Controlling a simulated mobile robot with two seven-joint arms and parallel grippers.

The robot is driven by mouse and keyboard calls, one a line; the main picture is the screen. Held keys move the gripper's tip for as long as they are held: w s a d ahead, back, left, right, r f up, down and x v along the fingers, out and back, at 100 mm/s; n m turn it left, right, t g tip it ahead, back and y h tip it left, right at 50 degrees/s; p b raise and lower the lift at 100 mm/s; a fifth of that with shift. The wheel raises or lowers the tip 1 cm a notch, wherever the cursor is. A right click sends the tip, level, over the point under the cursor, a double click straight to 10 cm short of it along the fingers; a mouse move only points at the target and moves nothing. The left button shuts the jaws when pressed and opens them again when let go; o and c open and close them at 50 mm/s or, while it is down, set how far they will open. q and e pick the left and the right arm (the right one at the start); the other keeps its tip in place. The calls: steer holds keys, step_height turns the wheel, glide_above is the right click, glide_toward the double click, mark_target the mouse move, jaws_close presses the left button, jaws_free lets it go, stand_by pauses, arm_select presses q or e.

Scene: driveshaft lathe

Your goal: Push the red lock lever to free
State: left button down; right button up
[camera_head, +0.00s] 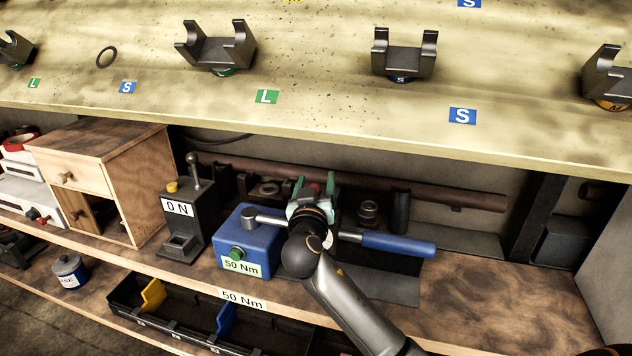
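A small red part (314,187), which may be the lock lever, shows behind my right gripper; most of it is hidden. My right gripper (315,185) comes in from the lower right over the wooden shelf. Its fingertips look spread, one on each side of the red part. I cannot tell whether they touch it. A blue box (232,262) labelled 50 Nm with a green knob stands just left of my gripper. A tool with a blue handle (398,244) runs behind my wrist, with its round grey head over the box. My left gripper is not in view.
A black box (178,208) marked ON with an upright grey lever stands left of the blue box. A wooden drawer cabinet (105,190) is further left. A long brown shaft (450,195) lies behind. The pale bench top (330,120) overhangs. The shelf's right part (500,300) is clear.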

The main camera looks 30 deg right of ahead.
jaws_close()
stand_by(0.3)
